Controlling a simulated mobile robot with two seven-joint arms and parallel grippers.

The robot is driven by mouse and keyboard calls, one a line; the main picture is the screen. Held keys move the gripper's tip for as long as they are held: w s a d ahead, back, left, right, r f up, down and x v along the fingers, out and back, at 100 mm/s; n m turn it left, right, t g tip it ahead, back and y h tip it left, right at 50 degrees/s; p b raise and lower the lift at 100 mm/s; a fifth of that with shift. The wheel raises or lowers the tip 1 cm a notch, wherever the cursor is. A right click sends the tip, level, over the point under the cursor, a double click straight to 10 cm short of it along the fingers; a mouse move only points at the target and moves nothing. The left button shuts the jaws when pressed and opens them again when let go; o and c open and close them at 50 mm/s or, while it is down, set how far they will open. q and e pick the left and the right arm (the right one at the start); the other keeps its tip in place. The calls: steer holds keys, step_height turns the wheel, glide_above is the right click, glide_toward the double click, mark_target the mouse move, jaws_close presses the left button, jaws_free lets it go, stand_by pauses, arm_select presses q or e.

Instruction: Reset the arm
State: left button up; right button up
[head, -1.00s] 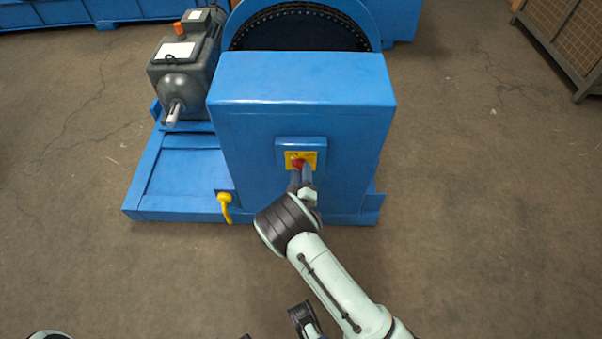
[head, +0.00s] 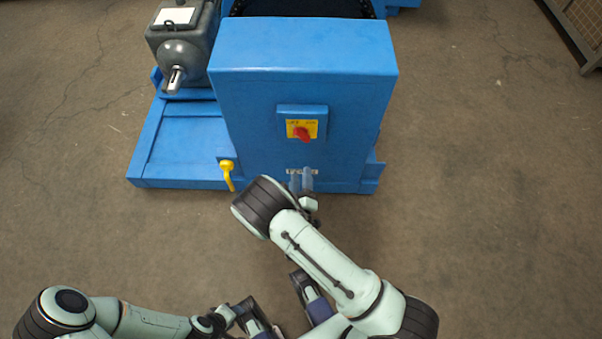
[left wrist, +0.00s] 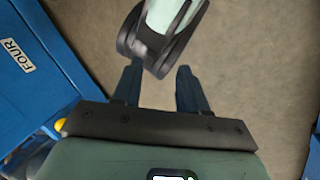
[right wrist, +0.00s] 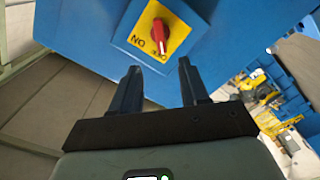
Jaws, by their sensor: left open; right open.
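My right gripper (head: 301,180) is below the red switch (head: 302,133) on the front of the blue machine housing (head: 300,50), apart from the switch. In the right wrist view its fingers (right wrist: 159,66) are open and empty, with the red knob (right wrist: 158,32) on its yellow plate beyond them. In the left wrist view my left gripper (left wrist: 157,72) is open and empty, with one of my own pale arm links just beyond its fingertips.
A yellow handle (head: 228,175) sticks out at the lower left of the housing. A grey motor (head: 181,50) with a bare shaft stands on the blue base (head: 180,170). Concrete floor (head: 490,200) is clear on the right. A mesh cage (head: 583,30) stands at the upper right.

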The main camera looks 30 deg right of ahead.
stand_by(0.4)
steer(key=s+d+f+m+g+y+p, duration=0.1)
steer(key=s+f+m+g+y+p, duration=0.35)
steer(key=s+f+g+p, duration=0.45)
arm_select(q)
step_height(320, 180, up, 15)
steer(key=s+d+g+p, duration=0.1)
steer(key=s+p, duration=0.1)
steer(key=p, duration=0.4)
steer(key=shift+s+d+r+g+p, duration=0.15)
steer(key=shift+s+d+g+p, duration=0.1)
steer(key=shift+s+g+p, duration=0.15)
arm_select(e)
steer(key=s+a+r+m+g+y, duration=0.1)
steer(key=s+a+r+g+y, duration=0.2)
steer(key=s, duration=0.5)
steer(key=s+a+r+m+g+y, duration=0.1)
steer(key=s+a+r+g+y, duration=0.3)
steer(key=s+a+y, duration=0.2)
steer(key=shift+s+a+r, duration=0.2)
steer(key=shift+s+a, duration=0.85)
steer(key=shift+a, duration=0.05)
steer(key=shift+d+m, duration=0.1)
steer(key=shift+m, duration=0.15)
